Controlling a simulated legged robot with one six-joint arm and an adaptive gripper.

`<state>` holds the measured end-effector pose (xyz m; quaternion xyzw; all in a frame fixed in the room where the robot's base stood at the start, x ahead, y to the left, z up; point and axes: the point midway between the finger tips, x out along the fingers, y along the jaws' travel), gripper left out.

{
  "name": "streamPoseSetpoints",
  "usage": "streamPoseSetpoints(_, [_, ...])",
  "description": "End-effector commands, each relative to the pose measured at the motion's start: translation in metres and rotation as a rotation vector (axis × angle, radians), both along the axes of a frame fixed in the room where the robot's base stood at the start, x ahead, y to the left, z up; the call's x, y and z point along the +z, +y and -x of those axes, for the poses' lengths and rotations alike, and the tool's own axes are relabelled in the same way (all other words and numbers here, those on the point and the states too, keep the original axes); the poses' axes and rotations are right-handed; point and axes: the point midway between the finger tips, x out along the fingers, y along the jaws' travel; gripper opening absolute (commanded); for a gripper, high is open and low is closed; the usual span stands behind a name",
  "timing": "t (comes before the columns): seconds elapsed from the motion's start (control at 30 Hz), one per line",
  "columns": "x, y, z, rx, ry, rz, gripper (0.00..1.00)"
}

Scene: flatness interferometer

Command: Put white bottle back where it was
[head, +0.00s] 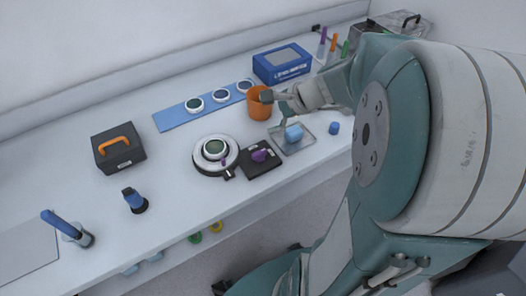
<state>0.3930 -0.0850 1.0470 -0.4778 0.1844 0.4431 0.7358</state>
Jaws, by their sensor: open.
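I cannot make out a white bottle in the head view. My gripper (277,104) is open over the bench, its dark fingertip overlapping the rim of an orange cup (257,109). I cannot tell whether it touches the cup. Nothing is visibly held, though my arm hides part of the bench to the right.
A blue mat (172,119) with several round optics lies behind. A round stage (214,170) and black pad (270,172) are near the front edge. A blue box (282,65), an orange-handled case (118,150) and a small blue piece (333,128) also stand on the bench.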

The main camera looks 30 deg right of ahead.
Motion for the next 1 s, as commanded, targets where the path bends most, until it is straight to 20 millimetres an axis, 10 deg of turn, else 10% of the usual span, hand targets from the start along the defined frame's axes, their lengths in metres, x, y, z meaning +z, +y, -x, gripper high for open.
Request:
streamPoseSetpoints(0.33, [0.033,0.084,0.089,0.754,-0.149,0.670,0.99])
streamPoseSetpoints(0.63, [0.055,0.090,0.138,1.179,-0.294,1.162,0.99])
streamPoseSetpoints(1.0, [0.057,0.087,0.143,1.228,-0.306,1.229,0.99])
